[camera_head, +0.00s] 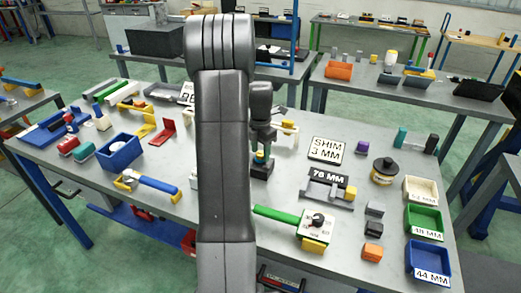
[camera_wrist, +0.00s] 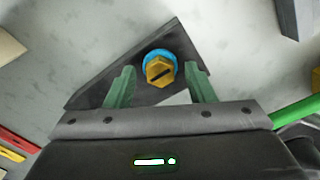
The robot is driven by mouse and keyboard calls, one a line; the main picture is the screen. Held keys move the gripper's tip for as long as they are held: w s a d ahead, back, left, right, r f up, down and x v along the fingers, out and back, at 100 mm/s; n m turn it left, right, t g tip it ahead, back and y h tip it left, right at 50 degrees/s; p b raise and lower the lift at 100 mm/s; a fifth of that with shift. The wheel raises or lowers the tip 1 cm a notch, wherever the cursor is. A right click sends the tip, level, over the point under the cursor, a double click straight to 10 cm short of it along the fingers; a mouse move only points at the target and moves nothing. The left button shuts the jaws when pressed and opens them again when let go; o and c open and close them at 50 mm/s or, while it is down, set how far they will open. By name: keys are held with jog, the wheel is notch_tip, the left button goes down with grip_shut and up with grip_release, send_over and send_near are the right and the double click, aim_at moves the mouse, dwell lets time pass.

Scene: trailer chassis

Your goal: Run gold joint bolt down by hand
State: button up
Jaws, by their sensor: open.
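The gold joint bolt (camera_wrist: 159,71) shows in the wrist view as a hexagonal gold head with a dark slot. A blue ring (camera_wrist: 146,57) sits around it, on a dark grey plate (camera_wrist: 110,82). My gripper (camera_wrist: 162,78) is open, with one green finger on each side of the bolt and a gap on both sides. In the head view my gripper (camera_head: 262,140) points down over a dark block (camera_head: 262,171) on the table, and a small blue and gold spot, the bolt (camera_head: 260,157), shows there. My arm hides part of the table.
The grey table (camera_head: 200,210) holds many parts. White, green and blue bins (camera_head: 428,258) line the right edge. A blue bin (camera_head: 120,151) and blue-handled tool (camera_head: 150,183) are left.

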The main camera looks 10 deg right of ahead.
jog(key=c, duration=1)
